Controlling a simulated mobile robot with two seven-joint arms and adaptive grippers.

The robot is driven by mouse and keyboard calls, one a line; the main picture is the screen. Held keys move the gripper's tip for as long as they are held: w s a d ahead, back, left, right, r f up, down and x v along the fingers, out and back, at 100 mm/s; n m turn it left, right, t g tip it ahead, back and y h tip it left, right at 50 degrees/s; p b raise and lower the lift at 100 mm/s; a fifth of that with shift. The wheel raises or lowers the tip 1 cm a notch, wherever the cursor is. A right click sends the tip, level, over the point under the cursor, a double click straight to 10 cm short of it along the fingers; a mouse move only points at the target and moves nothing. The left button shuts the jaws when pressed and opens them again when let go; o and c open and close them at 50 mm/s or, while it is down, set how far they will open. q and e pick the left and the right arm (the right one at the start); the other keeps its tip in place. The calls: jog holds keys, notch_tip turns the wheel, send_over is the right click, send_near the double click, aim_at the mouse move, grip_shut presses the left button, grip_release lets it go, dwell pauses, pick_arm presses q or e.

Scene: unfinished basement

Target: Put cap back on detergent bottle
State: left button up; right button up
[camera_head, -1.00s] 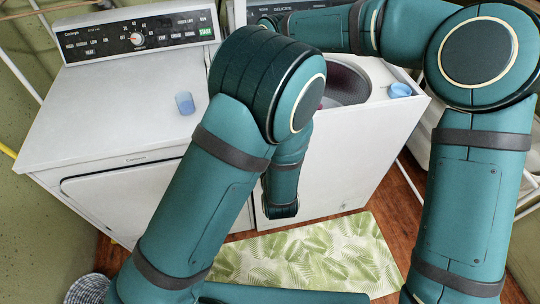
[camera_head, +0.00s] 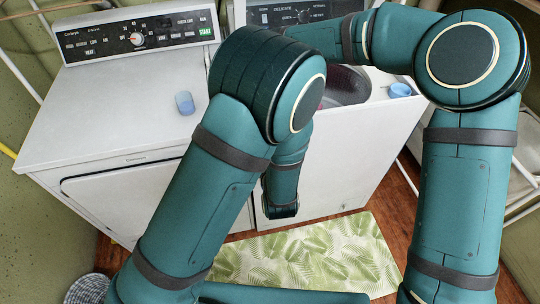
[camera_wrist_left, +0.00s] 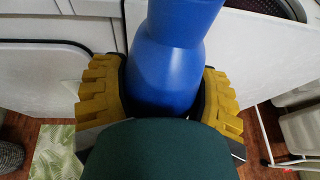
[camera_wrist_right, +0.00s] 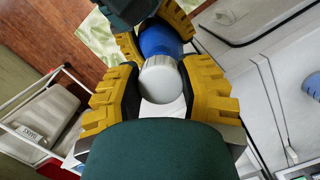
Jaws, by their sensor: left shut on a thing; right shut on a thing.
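The blue detergent bottle (camera_wrist_left: 178,70) is between the yellow fingers of my left gripper (camera_wrist_left: 158,85), which is shut on it. The bottle's blue body (camera_wrist_right: 160,38) also shows in the right wrist view, beyond a white round cap (camera_wrist_right: 161,82). My right gripper (camera_wrist_right: 160,74) is shut on that cap. The cap lines up with the bottle and overlaps its end in this view; I cannot tell whether it touches or is seated. In the head view, both grippers, the bottle and the cap are hidden behind my arms.
A leaf-pattern mat (camera_head: 310,262) lies on the wooden floor. A white rack (camera_wrist_right: 35,125) stands nearby.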

jog(key=shift+f, duration=0.3)
jog(key=shift+s+r, duration=0.1)
jog(key=shift+s, duration=0.05)
dwell(0.5)
jog(key=shift+f, duration=0.9)
jog(key=shift+f, duration=0.6)
